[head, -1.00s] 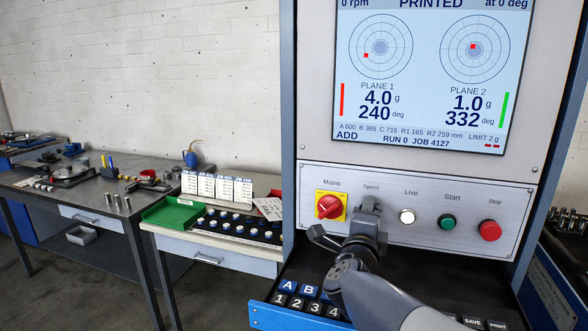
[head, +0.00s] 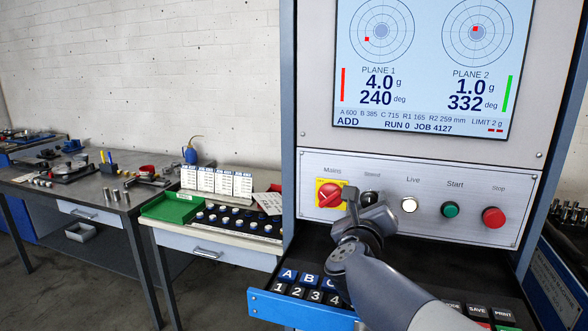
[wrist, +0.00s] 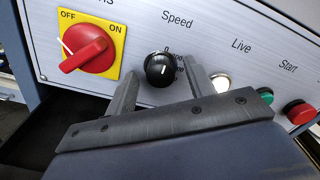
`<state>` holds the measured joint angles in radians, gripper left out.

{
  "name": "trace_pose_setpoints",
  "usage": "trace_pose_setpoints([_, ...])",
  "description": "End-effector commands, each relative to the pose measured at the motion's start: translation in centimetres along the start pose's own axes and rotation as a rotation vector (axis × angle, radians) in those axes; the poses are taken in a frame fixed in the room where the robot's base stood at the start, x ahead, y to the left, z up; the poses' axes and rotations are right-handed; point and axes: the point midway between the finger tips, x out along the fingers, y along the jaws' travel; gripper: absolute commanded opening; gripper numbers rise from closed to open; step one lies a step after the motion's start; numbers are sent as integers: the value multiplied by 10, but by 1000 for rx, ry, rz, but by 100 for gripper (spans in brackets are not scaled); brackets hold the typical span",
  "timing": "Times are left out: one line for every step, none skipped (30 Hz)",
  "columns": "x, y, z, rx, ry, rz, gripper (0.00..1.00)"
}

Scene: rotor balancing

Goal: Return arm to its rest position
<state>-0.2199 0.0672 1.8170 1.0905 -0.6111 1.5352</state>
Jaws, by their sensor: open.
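My gripper (head: 360,200) is in front of the control panel, close to the black Speed knob (head: 370,198). In the wrist view my gripper (wrist: 164,77) is open, with its two fingers apart and nothing held. The Speed knob (wrist: 160,70) shows between the fingertips, with a white mark on its face. I cannot tell exactly how far the fingertips are from the panel. My arm (head: 385,290) reaches up from the lower right, over the keyboard drawer.
The red Mains switch (head: 330,194) is left of my gripper. The Live lamp (head: 409,205), green Start button (head: 450,210) and red Stop button (head: 493,217) are to its right. The blue-fronted keyboard drawer (head: 290,312) sticks out below. A bench with a green tray (head: 172,207) stands left.

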Motion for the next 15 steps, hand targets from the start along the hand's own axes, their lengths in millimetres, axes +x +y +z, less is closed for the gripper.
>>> trace_pose_setpoints([0, 0, 0, 38, 0, 0, 51])
trace_pose_setpoints([0, 0, 0, 63, 0, 0, 51])
trace_pose_setpoints([0, 0, 0, 95, 0, 0, 51])
trace_pose_setpoints([0, 0, 0, 118, 0, 0, 51])
trace_pose_setpoints([0, 0, 0, 139, 0, 0, 51])
trace_pose_setpoints([0, 0, 0, 166, 0, 0, 51])
trace_pose_setpoints([0, -1, 0, 186, 0, 0, 51])
trace_pose_setpoints([0, -1, 0, 203, 0, 0, 51])
trace_pose_setpoints([0, -1, 0, 224, 0, 0, 51])
trace_pose_setpoints([0, -1, 0, 238, 0, 0, 51])
trace_pose_setpoints([0, -1, 0, 250, 0, 0, 51])
trace_pose_setpoints([0, -1, 0, 265, 0, 0, 51])
trace_pose_setpoints([0, -1, 0, 274, 0, 0, 51])
trace_pose_setpoints([0, -1, 0, 280, 0, 0, 51])
trace_pose_setpoints([0, -1, 0, 288, 0, 0, 51])
